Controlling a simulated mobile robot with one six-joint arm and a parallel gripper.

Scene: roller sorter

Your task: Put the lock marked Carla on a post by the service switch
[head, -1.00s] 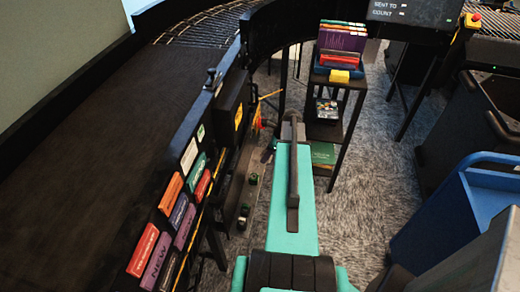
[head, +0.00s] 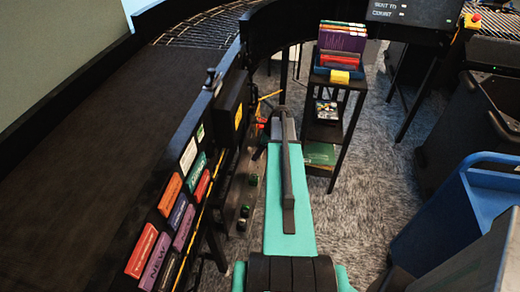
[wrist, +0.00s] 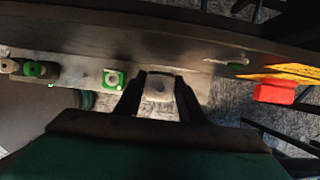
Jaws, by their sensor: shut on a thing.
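My gripper (wrist: 158,80) shows in the wrist view, its two dark fingers closed on a small pale grey piece (wrist: 158,89). That piece looks like a lock, but I can read no name on it. Behind it runs a grey rail or panel (wrist: 205,86). A green piece with a pale centre (wrist: 113,79) sits on it to the left, with green and dark pieces (wrist: 36,69) farther left. I cannot tell which part is the service switch. In the head view, the fingertips are hidden.
A small black stand (head: 347,105) with books is ahead. Carpet (head: 365,195) lies open between.

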